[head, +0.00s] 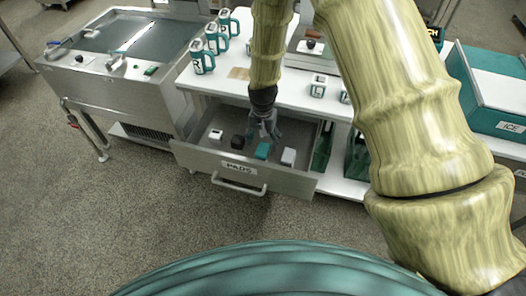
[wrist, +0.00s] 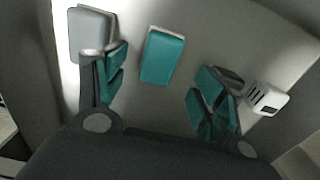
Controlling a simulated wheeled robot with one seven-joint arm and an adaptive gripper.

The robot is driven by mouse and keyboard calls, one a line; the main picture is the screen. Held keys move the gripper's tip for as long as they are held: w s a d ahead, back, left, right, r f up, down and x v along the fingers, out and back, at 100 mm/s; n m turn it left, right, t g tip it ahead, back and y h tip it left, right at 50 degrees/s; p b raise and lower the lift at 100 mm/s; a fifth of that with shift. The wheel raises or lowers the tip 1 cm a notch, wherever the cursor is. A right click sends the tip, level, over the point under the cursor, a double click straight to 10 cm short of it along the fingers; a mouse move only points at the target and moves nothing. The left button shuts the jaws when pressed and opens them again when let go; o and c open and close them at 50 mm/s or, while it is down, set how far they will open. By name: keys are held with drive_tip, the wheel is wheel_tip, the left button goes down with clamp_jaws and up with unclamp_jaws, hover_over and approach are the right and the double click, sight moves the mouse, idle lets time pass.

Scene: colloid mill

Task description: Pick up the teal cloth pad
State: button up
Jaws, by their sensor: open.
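The teal cloth pad (head: 263,151) lies in the open drawer (head: 205,157), between a dark block and a white-grey block. In the wrist view the teal pad (wrist: 163,57) lies on the drawer floor, ahead of and between my two fingers, with a pale strip along its top edge. My gripper (head: 264,132) is down inside the drawer, just behind the pad in the head view. Its fingers with teal pads are spread open in the wrist view (wrist: 160,100). Nothing is between the fingertips. The gap in height to the pad is hard to tell.
The drawer has a front handle (head: 239,187) and raised walls. The floor in front is clear.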

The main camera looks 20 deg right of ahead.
sight(263, 148)
drive_tip(key=shift+s+f+p, duration=0.1)
drive_tip(key=shift+f+p, duration=0.4)
drive_tip(key=shift+f, duration=2.05)
drive_tip(key=c, duration=1.1)
drive_tip(key=shift+r+b, duration=0.6)
drive_tip(key=shift+r, duration=4.4)
